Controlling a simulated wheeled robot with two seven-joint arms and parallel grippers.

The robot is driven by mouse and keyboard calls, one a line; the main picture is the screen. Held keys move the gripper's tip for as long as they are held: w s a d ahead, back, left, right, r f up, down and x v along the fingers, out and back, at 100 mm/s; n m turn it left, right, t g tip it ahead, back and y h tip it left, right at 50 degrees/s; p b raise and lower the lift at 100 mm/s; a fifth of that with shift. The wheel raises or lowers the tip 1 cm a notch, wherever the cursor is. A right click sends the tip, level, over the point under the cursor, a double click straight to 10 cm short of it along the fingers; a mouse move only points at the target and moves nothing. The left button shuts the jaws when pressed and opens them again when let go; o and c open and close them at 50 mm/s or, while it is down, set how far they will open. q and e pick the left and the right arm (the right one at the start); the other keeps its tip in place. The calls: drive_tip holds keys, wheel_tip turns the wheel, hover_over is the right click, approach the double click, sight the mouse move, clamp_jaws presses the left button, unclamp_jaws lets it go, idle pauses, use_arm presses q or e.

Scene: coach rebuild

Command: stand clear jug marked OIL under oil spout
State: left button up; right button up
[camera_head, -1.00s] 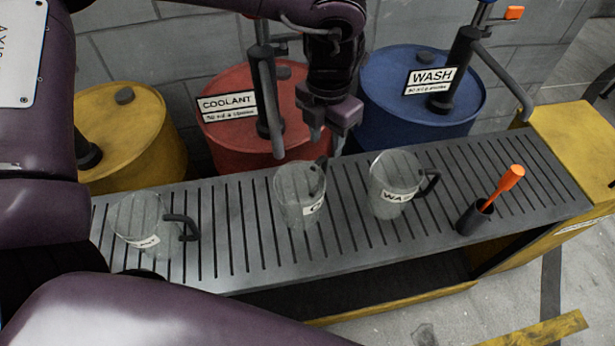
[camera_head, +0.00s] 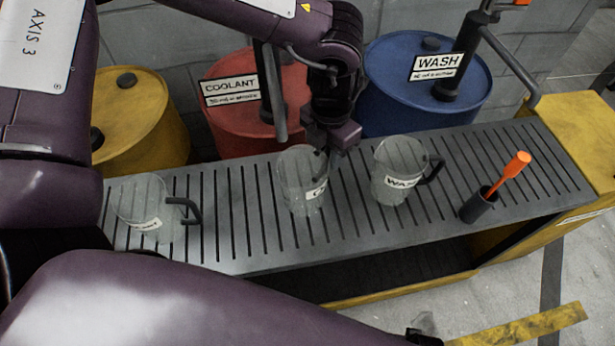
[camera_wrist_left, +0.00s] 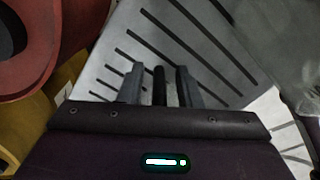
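Three clear jugs with dark handles stand upright on the slatted bench. The left jug's (camera_head: 140,200) label is too small to read. The middle jug's (camera_head: 298,185) label shows only a round first letter, C or O; I cannot tell which. The right jug (camera_head: 395,165) reads WAS. My left gripper (camera_head: 325,150) is down at the middle jug's handle. In the left wrist view its fingers (camera_wrist_left: 158,88) stand apart on both sides of a dark upright handle (camera_wrist_left: 159,82), with gaps showing. No OIL sign is visible. My right gripper is out of view.
Behind the bench (camera_head: 235,240) stand a yellow drum (camera_head: 150,130), partly behind my arm, a red COOLANT drum (camera_head: 225,125) and a blue WASH drum (camera_head: 400,65). A dark cup (camera_head: 477,208) with an orange-handled tool (camera_head: 512,172) stands on the bench's right.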

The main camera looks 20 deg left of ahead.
use_arm(q)
clamp_jaws()
drive_tip(key=shift+r, duration=0.1)
